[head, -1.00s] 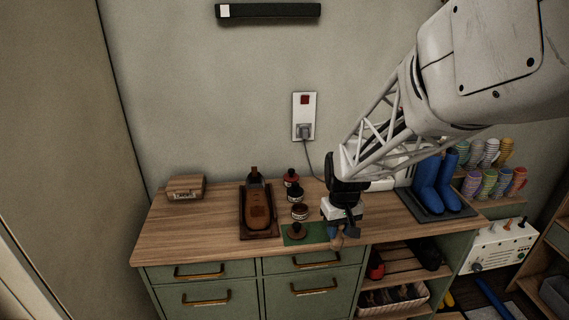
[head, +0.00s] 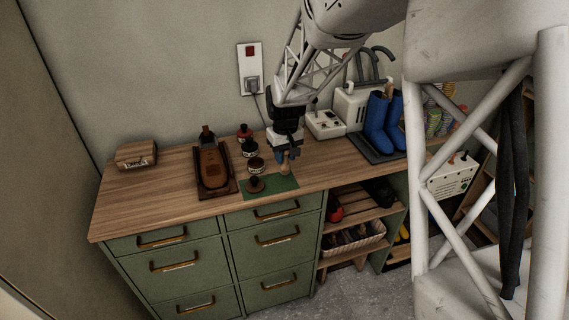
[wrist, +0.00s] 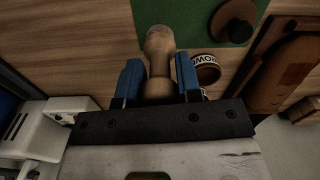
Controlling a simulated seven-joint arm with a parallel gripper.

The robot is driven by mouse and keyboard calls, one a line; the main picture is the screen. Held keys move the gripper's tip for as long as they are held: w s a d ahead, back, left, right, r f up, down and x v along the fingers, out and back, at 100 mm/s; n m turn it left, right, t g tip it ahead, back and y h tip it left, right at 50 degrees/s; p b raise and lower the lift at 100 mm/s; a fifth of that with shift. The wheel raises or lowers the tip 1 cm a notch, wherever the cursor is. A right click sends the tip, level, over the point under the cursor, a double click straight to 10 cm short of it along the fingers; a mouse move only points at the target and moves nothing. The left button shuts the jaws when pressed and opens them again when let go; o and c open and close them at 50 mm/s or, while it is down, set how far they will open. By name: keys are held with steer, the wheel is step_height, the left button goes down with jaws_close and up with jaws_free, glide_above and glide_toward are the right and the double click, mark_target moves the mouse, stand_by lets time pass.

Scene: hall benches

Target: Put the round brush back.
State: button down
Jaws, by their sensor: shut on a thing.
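My gripper (head: 284,157) points down at the back right edge of the green mat (head: 285,184). Its blue fingers are shut on a pale turned wooden piece (wrist: 158,45), which also shows below the fingers in the head view (head: 285,169). Its bristles, if any, are hidden, so I cannot tell for sure that it is the round brush. A dark round piece with a knob (head: 255,185) sits on the left part of the mat; it also shows in the wrist view (wrist: 233,22).
Several jars and tins (head: 250,148) stand just left of my gripper. A brown shoe (head: 213,165) lies on a wooden stand beyond them. Blue boots (head: 376,125) and a white device (head: 325,124) stand to the right. The bench top (head: 150,195) is clear at front left.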

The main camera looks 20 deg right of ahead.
mark_target(285, 164)
steer(key=shift+f, duration=0.1)
steer(key=shift+f, duration=1.65)
steer(key=shift+f, duration=0.15)
steer(key=c, duration=0.8)
jaws_free()
step_height(285, 164, up, 12)
steer(key=shift+r, duration=0.15)
